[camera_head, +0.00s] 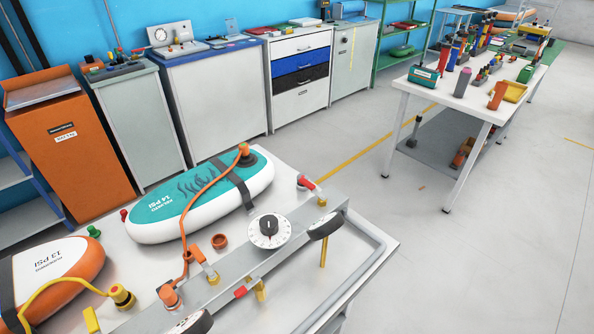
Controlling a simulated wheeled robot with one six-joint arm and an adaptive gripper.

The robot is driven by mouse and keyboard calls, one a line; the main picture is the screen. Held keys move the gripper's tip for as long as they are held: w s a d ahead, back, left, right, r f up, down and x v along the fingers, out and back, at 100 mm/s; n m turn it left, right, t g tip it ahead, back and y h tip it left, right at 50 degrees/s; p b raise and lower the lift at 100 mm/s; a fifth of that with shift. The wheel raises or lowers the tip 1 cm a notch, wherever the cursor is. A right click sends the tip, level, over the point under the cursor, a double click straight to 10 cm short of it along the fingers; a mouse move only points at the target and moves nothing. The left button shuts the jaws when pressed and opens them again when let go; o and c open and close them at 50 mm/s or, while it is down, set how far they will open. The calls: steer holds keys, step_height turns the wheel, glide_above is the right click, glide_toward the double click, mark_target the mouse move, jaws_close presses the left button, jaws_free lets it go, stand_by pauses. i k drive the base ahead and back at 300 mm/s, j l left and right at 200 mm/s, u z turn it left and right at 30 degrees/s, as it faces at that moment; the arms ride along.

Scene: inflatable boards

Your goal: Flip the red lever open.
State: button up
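On the grey metal rail along the front of the near table, a red lever handle (307,184) sits at the far right, above a brass fitting (322,202). A second, smaller red handle (240,292) shows lower on the rail, beside another brass fitting. I cannot tell from this view which one is the task's lever. A round white dial with a black knob (269,230) sits on the rail between them. My gripper is not in view.
A teal and white inflatable board (205,197) lies on the near table (372,248), with an orange hose (184,213) running to it. An orange and white board (52,270) lies at left. A white workbench (462,106) stands at right.

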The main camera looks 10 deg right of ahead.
mark_target(311, 187)
steer(key=i+l, duration=0.25)
steer(key=l, duration=0.15)
steer(key=i+l+u, duration=0.15)
steer(key=l, duration=0.2)
steer(key=i+l, duration=0.25)
steer(key=l, duration=0.2)
steer(key=i+l+u, duration=0.15)
steer(key=l, duration=0.25)
steer(key=i+l, duration=0.25)
steer(key=l, duration=0.15)
steer(key=i+l+u, duration=0.15)
steer(key=l, duration=0.3)
steer(key=i+l, duration=0.2)
steer(key=l, duration=0.25)
steer(key=i+l+u, duration=0.15)
steer(key=l, duration=0.3)
